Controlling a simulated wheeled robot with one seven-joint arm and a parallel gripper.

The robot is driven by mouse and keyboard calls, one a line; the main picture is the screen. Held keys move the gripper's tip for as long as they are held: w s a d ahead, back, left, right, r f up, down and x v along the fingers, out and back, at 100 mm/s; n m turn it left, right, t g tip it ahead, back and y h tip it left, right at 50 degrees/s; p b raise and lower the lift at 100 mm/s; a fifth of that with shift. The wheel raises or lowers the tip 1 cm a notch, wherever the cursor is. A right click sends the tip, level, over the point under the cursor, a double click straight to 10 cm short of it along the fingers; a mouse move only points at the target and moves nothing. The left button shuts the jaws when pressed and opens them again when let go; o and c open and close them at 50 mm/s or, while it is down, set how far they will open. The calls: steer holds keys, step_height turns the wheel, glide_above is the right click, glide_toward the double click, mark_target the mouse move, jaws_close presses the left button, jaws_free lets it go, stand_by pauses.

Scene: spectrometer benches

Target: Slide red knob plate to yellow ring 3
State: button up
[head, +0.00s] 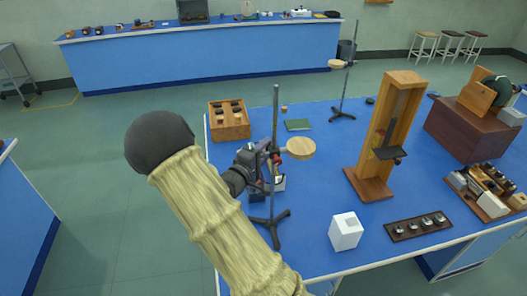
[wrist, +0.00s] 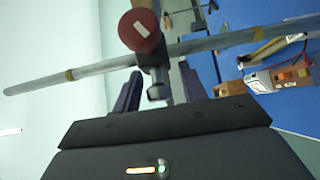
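In the head view a round wooden plate (head: 302,147) sticks out to the right from an upright rod (head: 276,110) on a dark tripod foot. Its clamp is partly hidden by my gripper (head: 254,166), which is at the rod. In the wrist view the red knob (wrist: 141,30) with a pale mark sits on a dark clamp (wrist: 155,76) on the rod (wrist: 105,66). I cannot read ring numbers.
A tall wooden frame (head: 388,130), a white block (head: 345,231) and a tray of small dark parts (head: 418,226) stand to the right. A wooden box (head: 229,132) is behind my gripper on the blue bench.

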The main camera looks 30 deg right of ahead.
steer(key=b+v, duration=0.3)
steer(key=v, duration=1.4)
steer(key=shift+a+b, duration=0.15)
steer(key=shift+b, duration=0.15)
